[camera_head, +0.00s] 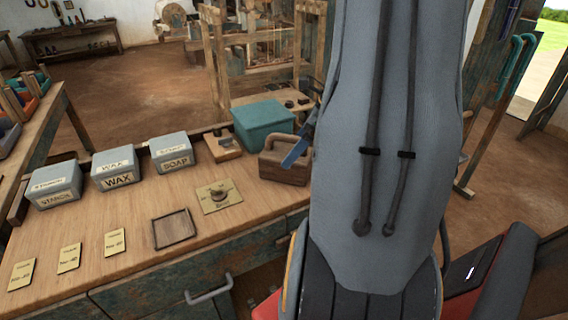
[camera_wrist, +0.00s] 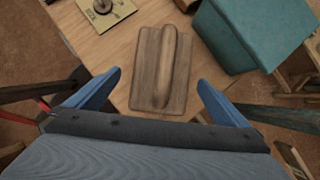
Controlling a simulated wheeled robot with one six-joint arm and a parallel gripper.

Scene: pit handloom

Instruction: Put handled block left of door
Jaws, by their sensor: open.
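The handled block, a brown wooden block with a raised grip bar, stands on the wooden bench top near its right end. It shows in the head view (camera_head: 285,165) and from above in the wrist view (camera_wrist: 148,80). My gripper (camera_wrist: 159,88) is open, with its blue fingers on either side of the block's near end in the picture and nothing between them gripped. In the head view one blue finger (camera_head: 296,152) shows beside the block; my arm hides the rest. A doorway opening (camera_head: 535,60) shows at the far upper right of the head view.
A teal box (camera_head: 262,126) stands just behind the block. Grey boxes labelled starch (camera_head: 54,186), wax (camera_head: 118,168) and soap (camera_head: 171,153) line the bench's back. A dial plate (camera_head: 219,197), a small tray (camera_head: 173,229) and several cards lie in front. A loom frame stands behind.

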